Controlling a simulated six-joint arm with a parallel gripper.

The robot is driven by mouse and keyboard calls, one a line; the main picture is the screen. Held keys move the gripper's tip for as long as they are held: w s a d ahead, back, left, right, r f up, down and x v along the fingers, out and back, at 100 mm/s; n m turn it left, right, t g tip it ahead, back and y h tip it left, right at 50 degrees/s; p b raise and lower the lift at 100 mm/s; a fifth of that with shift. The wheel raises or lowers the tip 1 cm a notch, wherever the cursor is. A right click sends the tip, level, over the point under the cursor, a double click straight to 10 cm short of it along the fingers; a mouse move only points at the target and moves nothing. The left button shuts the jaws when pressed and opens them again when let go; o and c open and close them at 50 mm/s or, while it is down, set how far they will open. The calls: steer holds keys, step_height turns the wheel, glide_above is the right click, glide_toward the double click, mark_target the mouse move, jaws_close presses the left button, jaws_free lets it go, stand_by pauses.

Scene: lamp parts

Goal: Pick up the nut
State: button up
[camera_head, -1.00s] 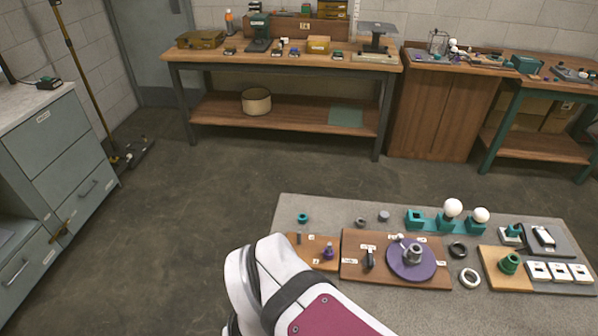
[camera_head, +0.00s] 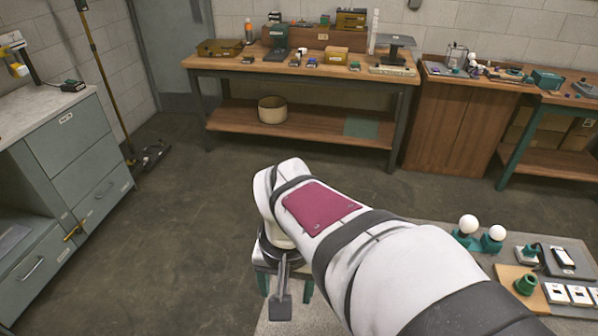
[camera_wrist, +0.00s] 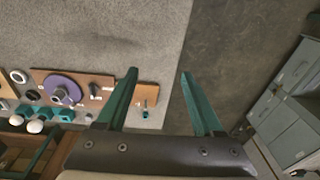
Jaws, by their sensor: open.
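My gripper (camera_wrist: 159,72) is open and empty in the wrist view, its two teal fingers spread apart above the edge of the grey tabletop (camera_wrist: 130,35). In the head view my gripper (camera_head: 284,289) is partly seen under my white wrist, at the tabletop's left end. A small teal ring-like part (camera_wrist: 145,114) lies beside the small brown board (camera_wrist: 146,94), left of the gap between the fingers. I cannot tell whether it is the nut. Small parts near the large brown board are too small to identify. My arm hides most of these parts in the head view.
A purple disc (camera_wrist: 70,85) sits on the large brown board (camera_wrist: 98,80). Teal holders with white bulbs (camera_head: 468,224) stand farther along the table. A green threaded part (camera_head: 526,284) stands at the right. Drawers (camera_head: 75,150) are at the left, with open floor between.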

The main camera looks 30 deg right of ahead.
steer(key=w+d+f+m+h, duration=0.1)
steer(key=w+d+f+m, duration=0.15)
steer(key=d, duration=0.75)
steer(key=w+d+f+m+h, duration=0.1)
steer(key=w+d+f+h, duration=0.15)
steer(key=d, duration=0.75)
steer(key=w+d+f+m, duration=0.2)
steer(key=w+d, duration=0.2)
steer(key=d, duration=0.5)
steer(key=shift+n+t, duration=0.25)
steer(key=shift+t, duration=0.15)
steer(key=x, duration=1.6)
steer(key=shift+d+f, duration=0.15)
steer(key=shift+d, duration=0.35)
jaws_close()
